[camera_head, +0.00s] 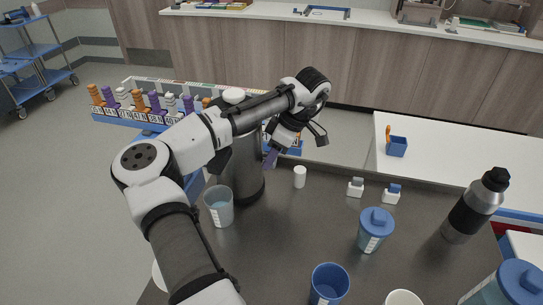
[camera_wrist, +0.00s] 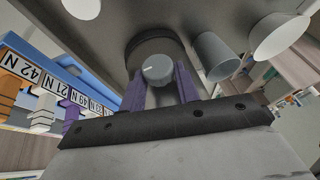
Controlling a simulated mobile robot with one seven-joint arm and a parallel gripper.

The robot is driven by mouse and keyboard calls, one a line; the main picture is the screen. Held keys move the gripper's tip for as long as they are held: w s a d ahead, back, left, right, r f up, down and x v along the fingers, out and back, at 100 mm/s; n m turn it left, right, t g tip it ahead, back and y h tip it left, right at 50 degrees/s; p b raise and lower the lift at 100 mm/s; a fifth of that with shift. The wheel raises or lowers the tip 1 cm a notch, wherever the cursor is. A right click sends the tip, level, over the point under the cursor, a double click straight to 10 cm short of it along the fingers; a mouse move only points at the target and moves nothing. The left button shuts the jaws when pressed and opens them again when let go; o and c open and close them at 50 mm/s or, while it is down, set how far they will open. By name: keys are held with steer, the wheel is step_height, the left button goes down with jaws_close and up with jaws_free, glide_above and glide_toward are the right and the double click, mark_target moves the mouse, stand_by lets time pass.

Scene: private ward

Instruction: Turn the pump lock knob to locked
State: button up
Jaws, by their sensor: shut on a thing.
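A tall dark grey pump dispenser (camera_head: 243,172) with a white top stands on the dark table in the head view. Its dark body also shows in the wrist view (camera_wrist: 150,42). The round grey lock knob (camera_wrist: 157,68) sits on that body and bears a short pale mark near its left. I cannot read a locked or unlocked label. My gripper (camera_wrist: 160,80) has its purple fingers on either side of the knob and is shut on it. In the head view my gripper (camera_head: 270,158) meets the dispenser's right side, and the knob is hidden there.
A clear cup (camera_head: 219,208) stands close to the dispenser's left front. A small white bottle (camera_head: 300,177) is just right of it. A blue-lidded cup (camera_head: 374,230) and a dark flask (camera_head: 474,208) stand further right. A rack of labelled colored holders (camera_head: 135,105) lies behind.

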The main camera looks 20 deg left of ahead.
steer(key=shift+w+g, duration=0.1)
steer(key=shift+g, duration=0.5)
steer(key=o, duration=1)
steer(key=shift+c, duration=0.2)
steer(key=b+v, duration=0.1)
steer(key=v, duration=1.2)
steer(key=shift+d+r, duration=0.25)
steer(key=shift+r, duration=0.05)
steer(key=shift+w, duration=0.1)
